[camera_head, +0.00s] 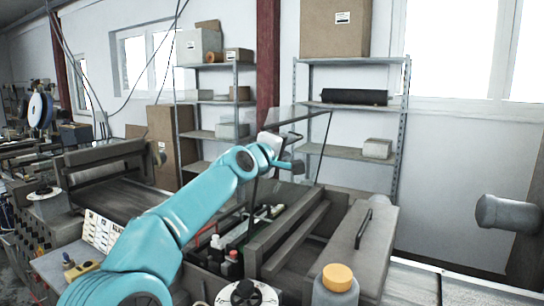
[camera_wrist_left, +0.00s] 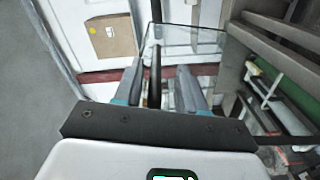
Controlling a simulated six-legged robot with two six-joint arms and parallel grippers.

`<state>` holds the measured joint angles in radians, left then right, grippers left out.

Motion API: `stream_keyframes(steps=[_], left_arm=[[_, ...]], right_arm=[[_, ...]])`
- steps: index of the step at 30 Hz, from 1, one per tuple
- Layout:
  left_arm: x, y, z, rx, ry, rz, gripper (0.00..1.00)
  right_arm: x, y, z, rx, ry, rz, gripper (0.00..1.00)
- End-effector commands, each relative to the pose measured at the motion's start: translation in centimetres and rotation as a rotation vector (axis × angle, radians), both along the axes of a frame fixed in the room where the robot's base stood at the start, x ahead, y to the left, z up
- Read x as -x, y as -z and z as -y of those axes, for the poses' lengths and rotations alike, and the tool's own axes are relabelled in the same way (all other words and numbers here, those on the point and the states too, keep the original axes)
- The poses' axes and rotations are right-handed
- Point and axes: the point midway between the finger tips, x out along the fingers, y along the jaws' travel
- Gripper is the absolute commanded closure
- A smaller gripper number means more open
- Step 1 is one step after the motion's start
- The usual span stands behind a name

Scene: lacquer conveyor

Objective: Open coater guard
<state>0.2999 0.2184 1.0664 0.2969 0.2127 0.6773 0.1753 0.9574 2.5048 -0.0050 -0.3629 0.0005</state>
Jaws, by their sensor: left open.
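The coater guard (camera_head: 308,124) is a clear panel with a dark frame, standing raised at a slant above the coater (camera_head: 290,240) in the head view. Its clear panel (camera_wrist_left: 198,42) also shows in the left wrist view. A dark bar, seemingly the guard's handle (camera_wrist_left: 155,55), runs between the fingers of my left gripper (camera_wrist_left: 160,88). The fingers are apart, with gaps beside the bar; whether either touches it I cannot tell. In the head view my left gripper (camera_head: 287,152) is at the guard, partly hidden by its own wrist. My right gripper is not in view.
A grey cover with a black handle (camera_head: 364,228) and a bottle with an orange cap (camera_head: 338,280) are at the front right. A conveyor (camera_head: 110,197) lies left of the coater. Shelves (camera_head: 350,105) with boxes stand behind.

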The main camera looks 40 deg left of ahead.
Motion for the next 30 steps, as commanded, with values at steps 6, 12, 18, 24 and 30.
stream_keyframes(steps=[6,12,18,24,30], left_arm=[[5.1,0.2,1.5,-0.003,0.001,0.002,0.60],[10.2,0.0,3.0,-0.004,0.003,0.001,0.60],[13.4,-0.1,4.0,-0.004,0.004,-0.001,0.60],[14.6,-0.1,4.4,-0.003,0.005,-0.003,0.60],[14.6,-0.1,4.4,-0.003,0.005,-0.003,0.60]], right_arm=[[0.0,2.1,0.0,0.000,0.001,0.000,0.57],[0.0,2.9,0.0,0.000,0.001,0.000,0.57],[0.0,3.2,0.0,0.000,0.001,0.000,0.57],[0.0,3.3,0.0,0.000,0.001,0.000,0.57],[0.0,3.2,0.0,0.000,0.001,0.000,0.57]])
